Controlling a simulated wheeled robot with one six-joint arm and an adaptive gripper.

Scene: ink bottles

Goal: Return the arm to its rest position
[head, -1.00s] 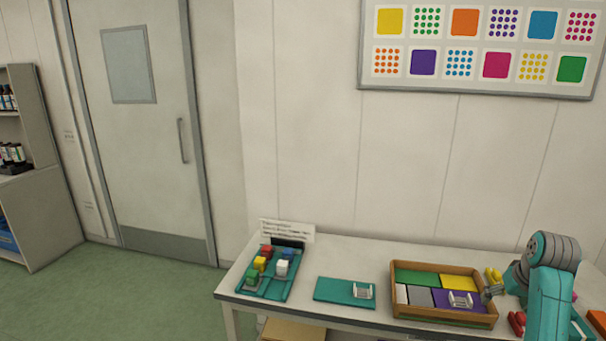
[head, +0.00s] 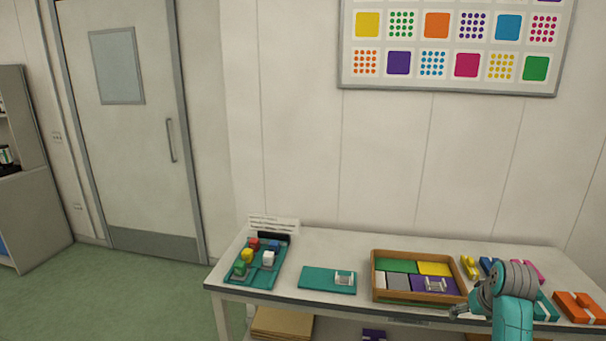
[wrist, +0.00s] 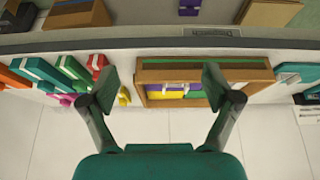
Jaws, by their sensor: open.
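My teal arm (head: 512,305) shows at the lower right of the head view, in front of the table. My gripper (head: 466,312) is at its left end, near the table's front edge and just below the right corner of the wooden tray. In the wrist view my gripper (wrist: 212,80) has its two dark fingers spread wide apart with nothing between them. The wooden tray (wrist: 250,68) lies beyond the fingertips there.
The table (head: 340,240) holds the wooden tray (head: 412,300) with coloured blocks, a teal mat (head: 318,282), and a teal tray (head: 268,280) of small cubes. An orange box (head: 580,308) and other coloured pieces lie to the right. A shelf below holds boxes.

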